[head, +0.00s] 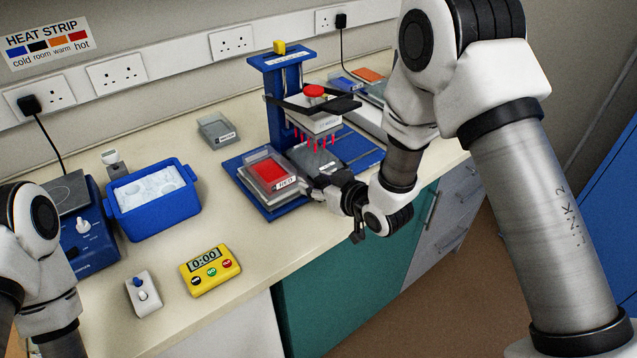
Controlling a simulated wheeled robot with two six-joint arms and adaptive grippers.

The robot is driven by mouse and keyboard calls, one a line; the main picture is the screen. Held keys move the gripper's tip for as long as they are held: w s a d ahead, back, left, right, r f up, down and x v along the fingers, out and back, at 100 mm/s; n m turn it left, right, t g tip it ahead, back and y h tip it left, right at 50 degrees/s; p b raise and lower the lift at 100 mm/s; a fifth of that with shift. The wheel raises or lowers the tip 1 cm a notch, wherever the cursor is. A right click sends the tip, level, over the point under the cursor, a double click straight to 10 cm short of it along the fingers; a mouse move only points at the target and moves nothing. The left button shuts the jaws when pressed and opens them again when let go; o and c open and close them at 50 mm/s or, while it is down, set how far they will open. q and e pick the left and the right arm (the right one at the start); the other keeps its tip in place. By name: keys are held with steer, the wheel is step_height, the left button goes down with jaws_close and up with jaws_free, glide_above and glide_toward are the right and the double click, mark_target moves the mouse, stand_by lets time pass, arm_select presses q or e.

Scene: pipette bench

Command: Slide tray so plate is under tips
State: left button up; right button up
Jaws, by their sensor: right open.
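A blue pipette stand (277,90) holds a multi-channel head with a red knob (313,91) and a row of red tips (318,140) pointing down. On its blue base (259,202), a grey tray (258,187) carries a red-filled trough labelled RED (268,172), left of the tips. A grey block, perhaps the plate (316,160), lies beside the trough, below the tips; its exact alignment is unclear. My right gripper (318,186) is open at the front edge of the tray, by its right end. I cannot tell whether it touches. My left gripper is out of view.
A blue ice tub (152,201), a yellow timer (210,270), a small switch box (143,293) and a blue hot-plate device (75,235) stand to the left. Bench is clear between the tub and stand.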

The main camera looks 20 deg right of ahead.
steer(key=shift+s+d+r, duration=0.1)
steer(key=shift+d, duration=0.1)
steer(key=v, duration=0.7)
steer(key=shift+s, duration=0.15)
steer(key=shift+a, duration=0.1)
